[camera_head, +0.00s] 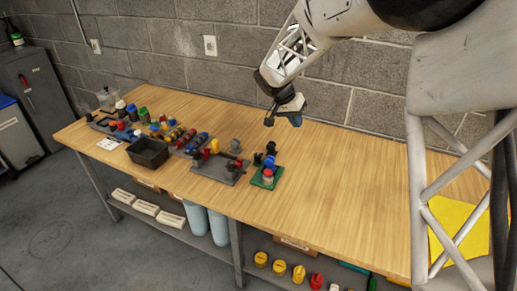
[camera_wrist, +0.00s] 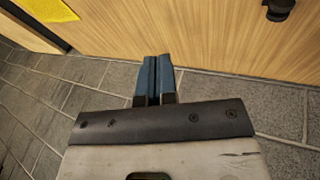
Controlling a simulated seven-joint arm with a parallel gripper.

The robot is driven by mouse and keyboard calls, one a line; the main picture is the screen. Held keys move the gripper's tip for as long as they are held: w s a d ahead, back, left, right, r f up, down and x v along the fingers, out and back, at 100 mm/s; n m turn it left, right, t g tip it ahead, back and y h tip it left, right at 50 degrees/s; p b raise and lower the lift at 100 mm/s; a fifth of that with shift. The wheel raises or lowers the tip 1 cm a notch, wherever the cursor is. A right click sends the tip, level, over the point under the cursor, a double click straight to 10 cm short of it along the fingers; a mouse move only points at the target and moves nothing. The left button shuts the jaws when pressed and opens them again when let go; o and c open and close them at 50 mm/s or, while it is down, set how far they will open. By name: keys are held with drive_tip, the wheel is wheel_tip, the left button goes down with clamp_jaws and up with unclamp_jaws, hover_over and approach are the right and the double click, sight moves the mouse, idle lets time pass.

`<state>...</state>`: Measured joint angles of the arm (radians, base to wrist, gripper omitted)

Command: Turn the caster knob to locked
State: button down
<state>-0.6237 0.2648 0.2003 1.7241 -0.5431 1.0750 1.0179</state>
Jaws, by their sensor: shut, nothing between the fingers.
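I cannot tell for sure which item is the caster knob. A green plate (camera_head: 262,184) with small black, blue and red parts stands on the table, and a grey board (camera_head: 206,170) with red, yellow and grey fittings lies left of it. Both are small in the head view, and no lock marking can be read. My gripper (camera_head: 296,121) is raised above the back of the table near the wall, apart from these items. Its blue fingers are together and empty in the wrist view (camera_wrist: 154,62). A black part (camera_wrist: 279,8), cut by the frame edge, shows there too.
The wooden table (camera_head: 340,190) is clear right of the green plate. A black bin (camera_head: 148,153) and more boards with coloured parts crowd its left side. A yellow sheet (camera_head: 460,232) lies at the right, partly behind my own frame. A block wall (camera_head: 240,75) runs behind.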

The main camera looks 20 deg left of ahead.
hover_over(259, 156)
drive_tip(key=d, duration=0.3)
wheel_tip(259, 156, down, 7)
drive_tip(key=a+f+t+h, duration=0.1)
drive_tip(key=a+f, duration=0.6)
drive_tip(key=a, duration=0.4)
drive_tip(key=shift+a+f+t, duration=0.25)
drive_tip(key=shift+f+t, duration=0.1)
drive_tip(key=shift+t, duration=0.05)
drive_tip(key=shift+f, duration=0.1)
drive_tip(key=shift+x, duration=4.95)
